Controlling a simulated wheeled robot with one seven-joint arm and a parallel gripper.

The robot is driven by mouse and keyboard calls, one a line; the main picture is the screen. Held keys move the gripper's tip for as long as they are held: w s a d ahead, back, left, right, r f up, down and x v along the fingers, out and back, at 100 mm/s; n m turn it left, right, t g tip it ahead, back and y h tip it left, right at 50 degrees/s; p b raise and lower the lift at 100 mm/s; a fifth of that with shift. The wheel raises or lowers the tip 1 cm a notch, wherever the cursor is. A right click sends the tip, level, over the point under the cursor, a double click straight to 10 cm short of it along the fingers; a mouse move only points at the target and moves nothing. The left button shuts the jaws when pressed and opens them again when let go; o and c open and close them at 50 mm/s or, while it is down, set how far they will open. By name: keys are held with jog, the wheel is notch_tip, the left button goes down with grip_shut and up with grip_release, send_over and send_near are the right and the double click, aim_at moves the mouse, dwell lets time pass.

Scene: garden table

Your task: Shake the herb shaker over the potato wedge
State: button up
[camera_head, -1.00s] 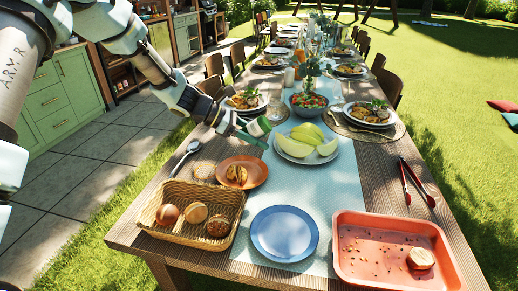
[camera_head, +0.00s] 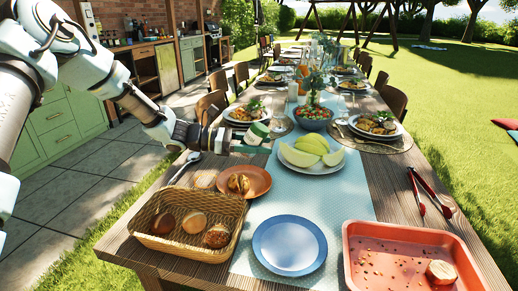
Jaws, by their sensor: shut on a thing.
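My gripper (camera_head: 240,139) is shut on the herb shaker (camera_head: 259,131), a small green and white container lying tilted on its side in the fingers. It is held above the table, at the near left of the white plate of melon slices. In the picture it appears above an orange plate (camera_head: 262,192). On that plate lies a browned piece (camera_head: 238,184) that looks like the potato wedge, though I cannot tell for certain. Another pale-topped brown piece (camera_head: 441,272) lies in the red tray. The gripper fingers partly hide the shaker.
A wicker basket (camera_head: 180,248) of rolls stands front left, a blue plate (camera_head: 289,247) front middle, and the red tray (camera_head: 380,236) front right. The melon plate (camera_head: 311,168) and salad bowl (camera_head: 312,119) are behind. Red tongs (camera_head: 428,190) lie on the right.

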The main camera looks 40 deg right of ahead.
aim_at(260, 126)
jog(key=shift+r, duration=0.1)
notch_tip(260, 126, up, 3)
jog(key=shift+w+r, duration=0.15)
jog(key=shift+r, duration=0.05)
jog(key=shift+s+a, duration=0.15)
jog(key=shift+s, duration=0.1)
notch_tip(260, 126, down, 4)
notch_tip(260, 126, up, 5)
jog(key=shift+r, duration=0.2)
jog(key=f, duration=0.5)
jog(key=shift+w+d+f, duration=0.2)
jog(key=shift+d+f, duration=0.05)
jog(key=shift+s+a+r, duration=0.15)
jog(key=shift+r, duration=0.2)
jog(key=shift+f, duration=0.1)
